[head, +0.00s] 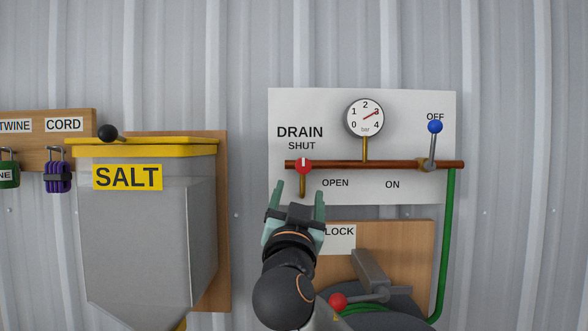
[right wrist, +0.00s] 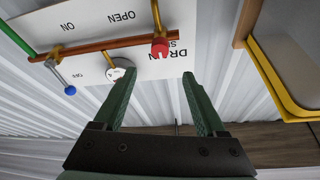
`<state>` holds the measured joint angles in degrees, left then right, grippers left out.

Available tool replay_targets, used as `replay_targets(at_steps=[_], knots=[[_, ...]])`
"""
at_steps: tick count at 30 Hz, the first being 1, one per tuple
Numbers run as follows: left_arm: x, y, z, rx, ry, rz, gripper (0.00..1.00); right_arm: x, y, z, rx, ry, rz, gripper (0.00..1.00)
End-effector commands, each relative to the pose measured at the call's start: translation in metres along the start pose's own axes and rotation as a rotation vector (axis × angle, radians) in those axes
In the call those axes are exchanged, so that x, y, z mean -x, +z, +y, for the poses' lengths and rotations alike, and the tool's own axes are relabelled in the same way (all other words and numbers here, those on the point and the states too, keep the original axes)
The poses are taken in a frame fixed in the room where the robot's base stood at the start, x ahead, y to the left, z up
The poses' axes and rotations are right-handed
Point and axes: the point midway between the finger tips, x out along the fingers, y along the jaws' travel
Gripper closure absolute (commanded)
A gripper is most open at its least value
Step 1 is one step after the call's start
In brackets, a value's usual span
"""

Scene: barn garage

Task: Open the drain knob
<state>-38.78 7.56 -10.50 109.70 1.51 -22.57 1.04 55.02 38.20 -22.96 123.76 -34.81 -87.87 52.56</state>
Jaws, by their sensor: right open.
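The drain knob (head: 303,167) is red with a white mark that points up toward the word SHUT. It sits at the left end of a copper pipe (head: 345,164) on a white panel (head: 420,115). The word OPEN is printed to its lower right. My right gripper (head: 299,192) is open and empty just below the knob, apart from it as far as I can tell. In the right wrist view the knob (right wrist: 159,48) shows beyond the open fingers (right wrist: 158,85). My left gripper is in neither view.
A blue-tipped lever (head: 435,127) stands up at OFF on the right. A gauge (head: 365,117) is above the pipe. A grey salt bin (head: 140,230) with a yellow lid is at left. Below are a red ball handle (head: 337,300) and a green hose (head: 447,240).

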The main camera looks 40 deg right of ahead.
Motion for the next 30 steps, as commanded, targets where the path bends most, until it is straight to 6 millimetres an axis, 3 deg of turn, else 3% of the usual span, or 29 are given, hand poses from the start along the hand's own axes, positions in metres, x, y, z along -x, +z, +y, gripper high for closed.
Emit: replay_targets(at_steps=[9,15,21,30], knots=[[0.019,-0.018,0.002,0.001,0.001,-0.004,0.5,-0.066,-0.004,0.0,0.006,0.003,0.0,0.27],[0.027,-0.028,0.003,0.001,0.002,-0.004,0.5,-0.098,-0.003,-0.001,0.005,0.001,-0.001,0.27],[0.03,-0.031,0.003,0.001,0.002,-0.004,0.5,-0.112,-0.001,0.0,0.002,-0.002,-0.001,0.27],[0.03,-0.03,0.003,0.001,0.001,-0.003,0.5,-0.112,0.001,0.0,0.002,-0.003,-0.001,0.28]])
